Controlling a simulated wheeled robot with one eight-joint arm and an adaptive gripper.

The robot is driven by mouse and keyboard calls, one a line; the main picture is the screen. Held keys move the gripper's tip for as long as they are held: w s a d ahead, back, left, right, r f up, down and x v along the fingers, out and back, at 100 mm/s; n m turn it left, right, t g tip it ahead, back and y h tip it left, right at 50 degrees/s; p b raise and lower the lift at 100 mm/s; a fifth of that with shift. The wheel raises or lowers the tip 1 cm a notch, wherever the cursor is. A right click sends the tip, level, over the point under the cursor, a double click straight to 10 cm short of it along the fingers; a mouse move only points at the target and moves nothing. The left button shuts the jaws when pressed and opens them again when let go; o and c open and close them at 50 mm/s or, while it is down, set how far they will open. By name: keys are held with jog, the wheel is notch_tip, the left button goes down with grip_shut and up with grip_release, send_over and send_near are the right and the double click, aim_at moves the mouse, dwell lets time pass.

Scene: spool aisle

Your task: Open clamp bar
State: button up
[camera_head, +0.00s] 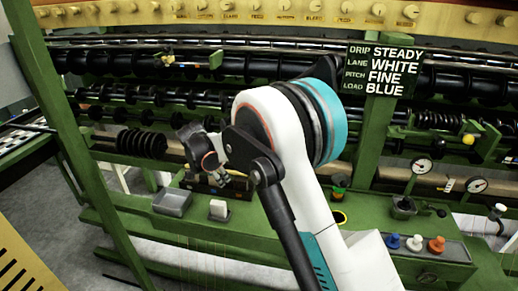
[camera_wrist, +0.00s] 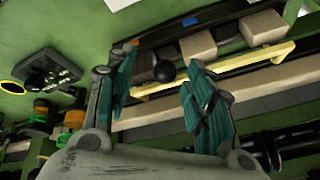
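In the wrist view a long yellow bar (camera_wrist: 240,63), which looks like the clamp bar, runs slantwise beside several pale blocks (camera_wrist: 264,27). A round black knob (camera_wrist: 164,70) stands by the bar's left end. My gripper (camera_wrist: 159,59) is open, with one teal-padded finger on each side of the knob in the picture. I see no finger closed on it, and cannot tell whether either touches. In the head view my arm reaches down toward the green bench, and the gripper and the arm hide much of that spot.
A grey box (camera_head: 172,202) and a small white-topped block (camera_head: 218,210) sit on the green bench. Gauges (camera_head: 421,165) and coloured knobs (camera_head: 436,244) stand at right. Black spool rows (camera_head: 140,143) lie behind. A sign (camera_head: 385,70) reads DRIP STEADY, LANE WHITE, PITCH FINE, LOAD BLUE.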

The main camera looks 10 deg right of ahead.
jog(key=p+v, duration=0.2)
jog(key=v, duration=0.6)
jog(key=s+d+r+n+b, duration=0.1)
jog(key=s+d+r, duration=0.3)
jog(key=d, duration=0.3)
jog(key=s+d+r+n+y+b, duration=0.1)
jog(key=s+d+r, duration=0.3)
jog(key=d, duration=0.4)
jog(key=shift+d+r+n, duration=0.2)
jog(key=shift+r+n, duration=0.1)
jog(key=shift+r, duration=0.4)
